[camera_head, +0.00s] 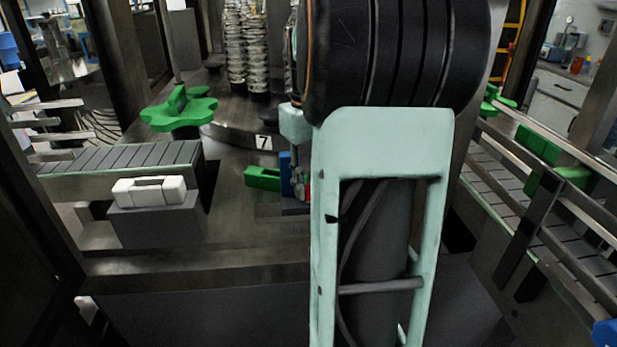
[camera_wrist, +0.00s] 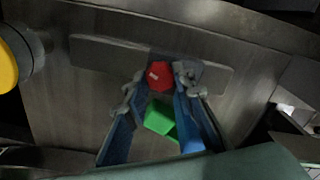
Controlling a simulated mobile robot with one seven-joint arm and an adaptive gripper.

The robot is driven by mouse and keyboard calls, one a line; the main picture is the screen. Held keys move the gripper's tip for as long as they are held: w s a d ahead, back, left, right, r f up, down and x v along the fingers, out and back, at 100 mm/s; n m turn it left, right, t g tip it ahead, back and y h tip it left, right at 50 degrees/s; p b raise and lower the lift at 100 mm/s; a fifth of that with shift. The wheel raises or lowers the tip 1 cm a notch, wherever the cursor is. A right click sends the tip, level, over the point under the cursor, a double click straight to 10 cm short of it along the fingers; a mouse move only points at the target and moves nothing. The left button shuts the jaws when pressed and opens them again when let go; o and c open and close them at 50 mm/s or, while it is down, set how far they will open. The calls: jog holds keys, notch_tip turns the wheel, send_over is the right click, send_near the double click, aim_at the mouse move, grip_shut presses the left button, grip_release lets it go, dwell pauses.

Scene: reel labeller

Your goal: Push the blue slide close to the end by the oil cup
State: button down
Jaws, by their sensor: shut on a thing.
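My gripper (camera_wrist: 158,92) is in the wrist view, its grey fingertips close on either side of a red knob-like piece (camera_wrist: 160,75) with pale marking. It is shut on this piece as far as the view shows. Dark blue strips run along both sides toward the fingertips; I cannot tell whether they belong to the slide or to my fingers. In the head view a blue upright part (camera_head: 286,172) stands beside my gripper, largely hidden by my arm. I cannot identify the oil cup for certain.
A green block (camera_head: 263,178) lies left of the blue part; green also shows in the wrist view (camera_wrist: 160,118). A white-topped block (camera_head: 149,191), a slatted conveyor (camera_head: 125,157) and a green star wheel (camera_head: 180,110) stand left. A yellow round part (camera_wrist: 6,68) is at the wrist view's left edge.

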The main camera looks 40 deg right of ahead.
jog(key=m+p, duration=0.2)
jog(key=m, duration=0.3)
jog(key=shift+m, duration=0.3)
dwell(0.5)
jog(key=c, duration=1.6)
grip_release()
notch_tip(320, 180, up, 12)
jog(key=shift+r, duration=0.1)
jog(key=shift+w, duration=0.15)
